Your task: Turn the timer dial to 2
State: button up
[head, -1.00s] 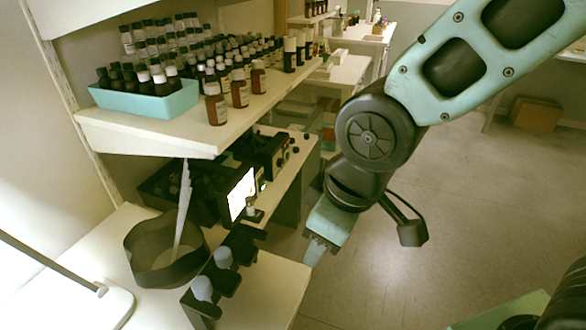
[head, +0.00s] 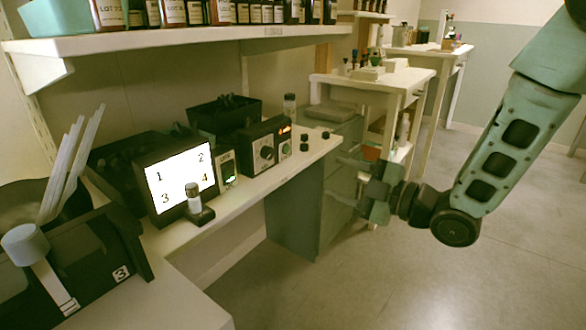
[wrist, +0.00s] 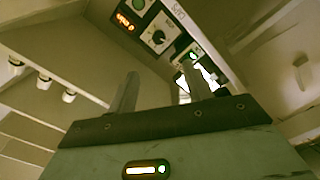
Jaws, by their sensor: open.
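A black box (head: 250,142) on the lower bench carries a round dial (head: 266,153) on its front. In the wrist view the dial (wrist: 159,38) has a pale scale around it; I cannot read its setting. I cannot tell for sure which knob is the timer's. My gripper (head: 343,182) is open and empty, right of the bench edge and apart from the dials. Its two fingers (wrist: 160,85) point toward the panels in the wrist view.
A lit screen (head: 178,178) shows 1, 2, 3 and 4, with a small bottle (head: 193,198) on a stand before it. A shelf (head: 180,40) of bottles overhangs the bench. Small black knobs (head: 305,142) sit at the bench's right end. Open floor lies right.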

aim_at(271, 154)
jog(key=b+x, duration=0.1)
jog(key=x, duration=1.6)
jog(key=shift+w+r+b, duration=0.1)
jog(key=shift+r+b, duration=0.05)
jog(key=shift+b, duration=0.25)
jog(key=c, duration=1)
